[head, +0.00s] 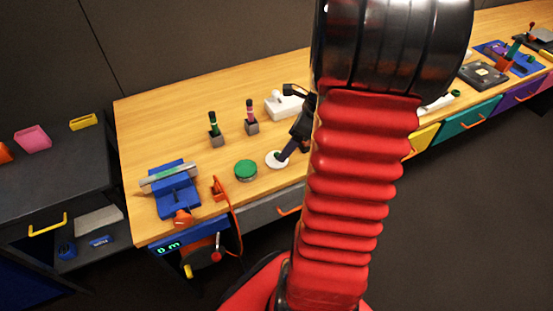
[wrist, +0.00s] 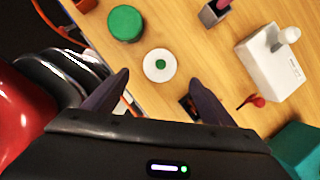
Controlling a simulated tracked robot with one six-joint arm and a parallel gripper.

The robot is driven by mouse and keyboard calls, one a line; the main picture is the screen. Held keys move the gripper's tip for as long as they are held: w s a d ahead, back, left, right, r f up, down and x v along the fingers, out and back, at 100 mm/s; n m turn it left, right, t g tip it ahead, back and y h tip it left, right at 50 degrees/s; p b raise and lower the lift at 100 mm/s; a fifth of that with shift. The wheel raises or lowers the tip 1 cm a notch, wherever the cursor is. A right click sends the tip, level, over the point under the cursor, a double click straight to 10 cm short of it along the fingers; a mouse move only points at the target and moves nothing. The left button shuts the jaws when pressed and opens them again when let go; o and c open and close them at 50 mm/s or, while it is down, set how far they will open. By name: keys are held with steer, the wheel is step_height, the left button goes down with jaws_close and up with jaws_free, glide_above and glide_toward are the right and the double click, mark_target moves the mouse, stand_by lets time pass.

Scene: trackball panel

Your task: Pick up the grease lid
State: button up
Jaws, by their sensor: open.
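A round white disc with a small green centre, which looks like the grease lid (wrist: 160,65), lies flat on the wooden bench; it also shows in the head view (head: 272,160). A short round tin with a green top (wrist: 125,22) stands beside it, apart from it, and shows left of it in the head view (head: 245,170). My gripper (wrist: 158,80) is open and empty, with its dark fingers spread to either side of the lid's near edge in the wrist view. In the head view my gripper (head: 283,157) partly covers the lid. Their exact height gap is unclear.
Two small grey blocks holding dark tools, one green-marked (head: 215,130) and one pink-marked (head: 251,120), stand behind. A white box (head: 282,107) is at the back. A blue vise (head: 175,190) and an orange lever (head: 220,188) are to the left. Bare wood surrounds the lid.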

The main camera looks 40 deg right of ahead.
steer(key=shift+x, duration=1.3)
steer(key=shift+x, duration=2.65)
steer(key=shift+r, duration=0.1)
steer(key=c, duration=1.1)
